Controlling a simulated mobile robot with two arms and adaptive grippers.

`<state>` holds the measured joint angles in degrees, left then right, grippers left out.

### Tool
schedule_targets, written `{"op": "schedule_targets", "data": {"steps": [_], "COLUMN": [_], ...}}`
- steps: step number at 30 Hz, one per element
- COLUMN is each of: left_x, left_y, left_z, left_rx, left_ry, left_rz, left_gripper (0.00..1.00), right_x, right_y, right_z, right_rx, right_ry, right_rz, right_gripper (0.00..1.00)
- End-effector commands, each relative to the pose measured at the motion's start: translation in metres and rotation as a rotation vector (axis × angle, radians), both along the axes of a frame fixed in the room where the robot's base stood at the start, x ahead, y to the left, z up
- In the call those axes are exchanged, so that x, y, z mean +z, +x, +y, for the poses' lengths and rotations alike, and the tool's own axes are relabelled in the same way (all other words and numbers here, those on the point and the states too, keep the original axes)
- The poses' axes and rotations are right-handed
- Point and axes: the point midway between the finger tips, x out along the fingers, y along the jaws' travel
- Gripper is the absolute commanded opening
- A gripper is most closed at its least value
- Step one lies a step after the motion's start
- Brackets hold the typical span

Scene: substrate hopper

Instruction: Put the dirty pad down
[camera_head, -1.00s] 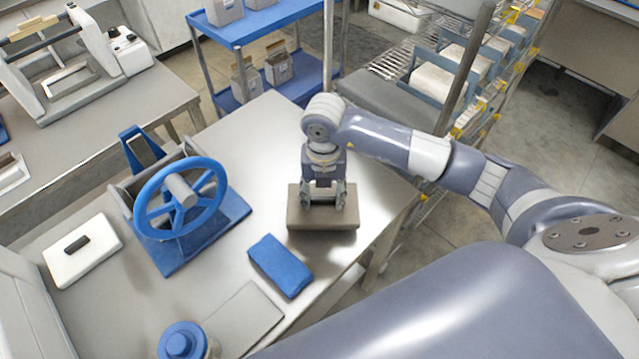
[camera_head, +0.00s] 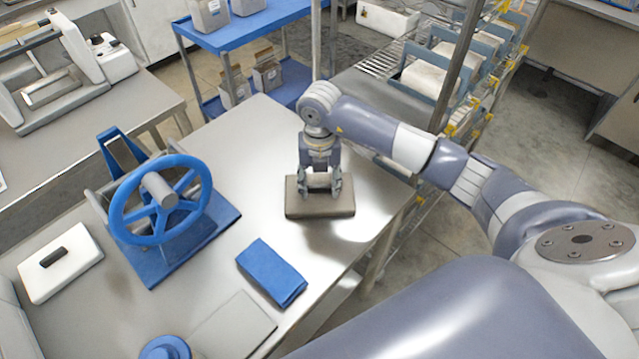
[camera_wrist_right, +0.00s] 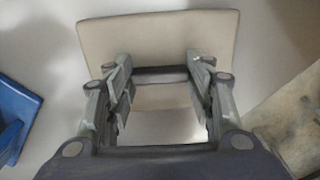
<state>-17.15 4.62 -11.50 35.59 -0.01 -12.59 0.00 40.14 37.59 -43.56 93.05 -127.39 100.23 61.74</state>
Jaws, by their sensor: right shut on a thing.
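The dirty pad, a grey-brown flat block (camera_head: 320,204), is at the right part of the steel table (camera_head: 255,140). My right gripper (camera_head: 320,190) points down over it and is shut on its dark handle bar. In the right wrist view the pad (camera_wrist_right: 158,40) spreads beyond the fingers, and the gripper (camera_wrist_right: 160,78) has the bar between its fingers. A soft shadow shows in front of the pad; I cannot tell whether it touches the table. My left gripper is not in view.
A blue handwheel device (camera_head: 160,205) stands left of the pad. A folded blue cloth (camera_head: 272,272), a thin grey mat (camera_head: 235,325), a white pad with dark handle (camera_head: 60,262) and a blue-capped container (camera_head: 165,348) are also on the table. A wire rack (camera_head: 440,75) stands behind my arm.

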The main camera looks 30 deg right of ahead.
Motion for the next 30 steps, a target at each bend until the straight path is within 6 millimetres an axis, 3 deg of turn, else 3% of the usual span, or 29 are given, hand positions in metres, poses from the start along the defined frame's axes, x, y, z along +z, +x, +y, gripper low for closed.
{"op": "schedule_targets", "data": {"steps": [2,3,6,20,26,30], "left_x": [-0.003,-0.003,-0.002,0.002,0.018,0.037], "left_y": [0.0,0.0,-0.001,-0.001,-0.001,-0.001], "left_z": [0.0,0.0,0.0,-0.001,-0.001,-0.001], "left_rx": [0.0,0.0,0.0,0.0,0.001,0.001], "left_ry": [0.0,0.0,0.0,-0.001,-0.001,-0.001], "left_rz": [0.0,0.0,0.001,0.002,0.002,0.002], "left_gripper": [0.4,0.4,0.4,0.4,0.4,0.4], "right_x": [-0.004,-0.004,-0.003,0.002,0.025,0.051], "right_y": [0.0,0.0,0.0,0.0,0.0,0.0], "right_z": [0.0,0.0,0.0,0.0,0.0,0.0], "right_rx": [0.0,0.0,0.0,0.0,0.001,0.001], "right_ry": [0.0,-0.001,0.0,0.0,0.0,-0.002], "right_rz": [0.0,0.0,0.001,0.0,-0.001,-0.001], "right_gripper": [0.25,0.52,0.7,0.7,0.7,0.7]}}
